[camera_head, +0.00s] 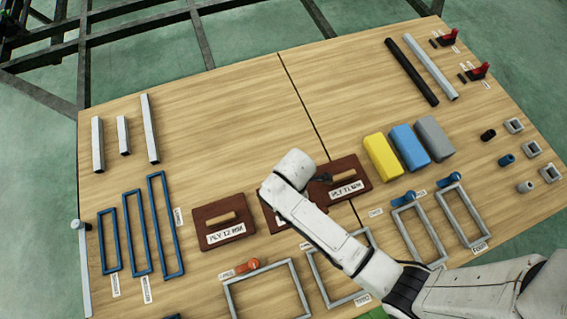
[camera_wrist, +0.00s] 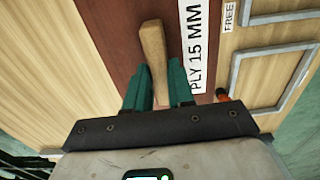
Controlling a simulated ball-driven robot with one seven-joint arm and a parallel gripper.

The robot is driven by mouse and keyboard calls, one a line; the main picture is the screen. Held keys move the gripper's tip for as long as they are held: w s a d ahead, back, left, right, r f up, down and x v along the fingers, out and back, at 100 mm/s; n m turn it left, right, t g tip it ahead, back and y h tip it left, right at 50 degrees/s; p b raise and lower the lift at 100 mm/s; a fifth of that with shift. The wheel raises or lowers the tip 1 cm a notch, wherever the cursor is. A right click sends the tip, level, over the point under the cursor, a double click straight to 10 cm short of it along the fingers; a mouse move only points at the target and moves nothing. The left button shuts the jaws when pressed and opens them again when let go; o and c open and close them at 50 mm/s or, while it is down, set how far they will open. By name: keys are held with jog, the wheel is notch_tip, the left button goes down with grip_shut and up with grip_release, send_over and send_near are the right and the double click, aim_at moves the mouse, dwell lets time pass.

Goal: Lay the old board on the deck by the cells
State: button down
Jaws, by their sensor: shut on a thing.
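My gripper (camera_wrist: 157,82) has its two teal fingers shut on the wooden handle (camera_wrist: 153,45) of a red-brown board (camera_wrist: 108,28) labelled PLY 15 MM. I cannot tell whether this board is lifted or resting on the wooden deck (camera_head: 235,120). I cannot tell which board is the old one. Grey rectangular frames (camera_head: 311,306) lie at the near edge.
Blue frames (camera_head: 180,235) and grey tubes (camera_head: 150,130) lie at the left. Yellow (camera_head: 382,155), blue (camera_head: 409,146) and grey (camera_head: 434,138) blocks stand right of the boards. Two long bars (camera_head: 412,72) lie at the far right. The deck's far middle is clear.

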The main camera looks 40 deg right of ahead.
jog(key=w+f+b, duration=0.1)
jog(key=w+f, duration=0.1)
jog(key=f, duration=0.1)
jog(key=w+f+b, duration=0.1)
jog(key=w+f, duration=0.2)
jog(key=shift+d, duration=0.15)
jog(key=shift+f+b, duration=0.35)
jog(key=shift+f, duration=1.1)
jog(key=shift+f, duration=0.1)
jog(key=shift+f, duration=0.1)
jog(key=c, duration=1)
grip_release()
